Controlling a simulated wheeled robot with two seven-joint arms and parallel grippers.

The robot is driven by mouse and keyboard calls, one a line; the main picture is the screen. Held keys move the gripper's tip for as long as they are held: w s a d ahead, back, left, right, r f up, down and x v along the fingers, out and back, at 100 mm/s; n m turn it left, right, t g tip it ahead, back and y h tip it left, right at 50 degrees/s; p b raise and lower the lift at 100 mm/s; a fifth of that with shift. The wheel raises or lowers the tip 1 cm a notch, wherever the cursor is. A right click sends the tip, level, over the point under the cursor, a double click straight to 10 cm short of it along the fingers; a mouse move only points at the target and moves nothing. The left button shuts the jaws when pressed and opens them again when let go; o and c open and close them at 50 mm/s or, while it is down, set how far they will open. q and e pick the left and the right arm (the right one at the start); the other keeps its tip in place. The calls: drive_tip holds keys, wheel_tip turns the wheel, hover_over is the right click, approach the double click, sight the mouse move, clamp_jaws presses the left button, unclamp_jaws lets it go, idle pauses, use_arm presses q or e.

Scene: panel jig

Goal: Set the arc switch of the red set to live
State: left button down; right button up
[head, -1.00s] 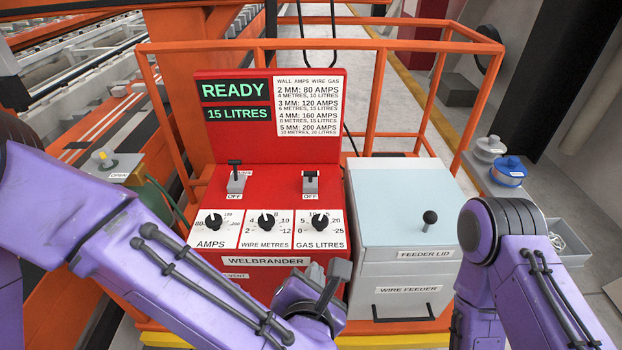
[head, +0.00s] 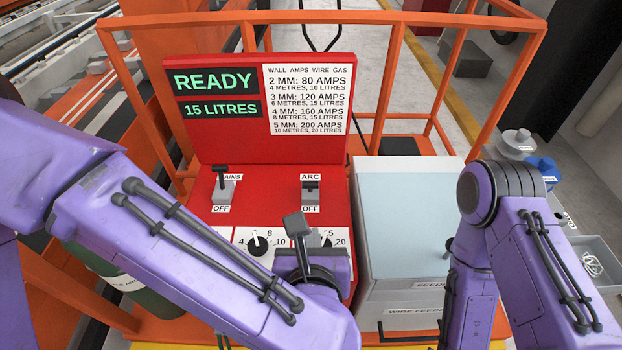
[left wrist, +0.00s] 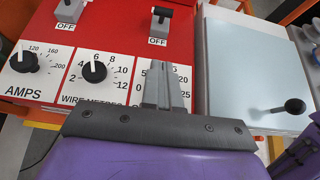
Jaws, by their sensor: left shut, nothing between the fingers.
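The red welding set (head: 340,215) stands ahead, with READY and 15 LITRES on its display. Its arc switch (head: 311,190) is a grey block with a black-topped lever between the ARC and OFF labels; I cannot tell its setting surely. It also shows at the top of the left wrist view (left wrist: 160,22). My left gripper (head: 295,226) is shut and empty, in front of the arc switch and apart from it. In the left wrist view its fingers (left wrist: 164,76) cover part of the gas dial area. My right arm is at the right; its gripper is not visible.
The mains switch (head: 223,187) stands left of the arc switch, its lever upright. The wire metres dial (head: 257,246) is below. The pale-lidded wire feeder (head: 405,215) adjoins the set on the right. An orange rail (head: 330,17) surrounds both.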

use_arm(q)
drive_tip(key=s, duration=0.1)
drive_tip(key=p, duration=0.3)
approach(311, 189)
wheel_tip(311, 189, down, 3)
drive_tip(key=shift+w+f, duration=0.2)
drive_tip(key=shift+f, duration=0.05)
drive_tip(key=w, duration=0.1)
drive_tip(key=w+p, duration=0.1)
drive_tip(key=shift+w+r, duration=0.4)
drive_tip(key=shift+w, duration=0.55)
use_arm(e)
drive_tip(key=r, duration=0.4)
drive_tip(key=shift+s+r, duration=0.3)
